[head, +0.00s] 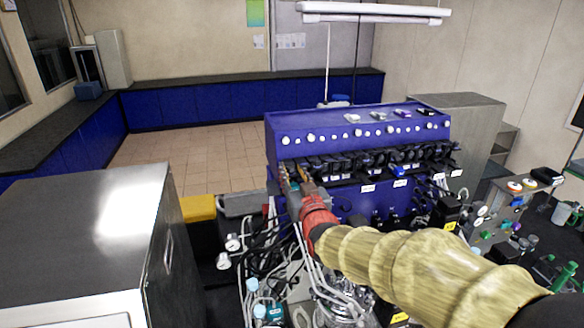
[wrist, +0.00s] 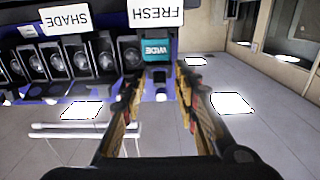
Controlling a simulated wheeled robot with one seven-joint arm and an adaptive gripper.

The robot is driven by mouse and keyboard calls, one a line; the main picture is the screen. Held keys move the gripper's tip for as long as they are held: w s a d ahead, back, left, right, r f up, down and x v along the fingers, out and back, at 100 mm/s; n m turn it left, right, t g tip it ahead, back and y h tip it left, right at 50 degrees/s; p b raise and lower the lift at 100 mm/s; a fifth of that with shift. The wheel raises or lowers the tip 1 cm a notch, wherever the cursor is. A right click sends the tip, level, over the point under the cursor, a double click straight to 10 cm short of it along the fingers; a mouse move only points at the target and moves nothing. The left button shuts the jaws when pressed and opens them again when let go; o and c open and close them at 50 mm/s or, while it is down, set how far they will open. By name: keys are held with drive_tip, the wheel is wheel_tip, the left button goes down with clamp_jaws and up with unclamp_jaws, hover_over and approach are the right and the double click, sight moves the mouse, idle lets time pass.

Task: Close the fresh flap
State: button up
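In the wrist view, the white FRESH label (wrist: 156,12) hangs upside down at the top. Right below it is a teal plate with white lettering (wrist: 158,50), where the neighbouring places show black flap faces. Whether this plate is the fresh flap itself or a surface behind it, I cannot tell. My gripper (wrist: 160,74) is open, its two fingers apart on either side of a gap just below the plate, with nothing visibly held. In the head view my gripper (head: 295,182) is at the left end of the flap row, partly hiding it.
The blue housing (head: 345,140) carries knobs above the row. Cables and gauges (head: 232,242) crowd below. A steel cabinet (head: 75,225) stands left. The tiled floor behind is clear.

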drive_tip(key=shift+w+a, duration=0.15)
drive_tip(key=shift+w, duration=0.55)
drive_tip(key=shift+c, duration=1.2)
clamp_jaws()
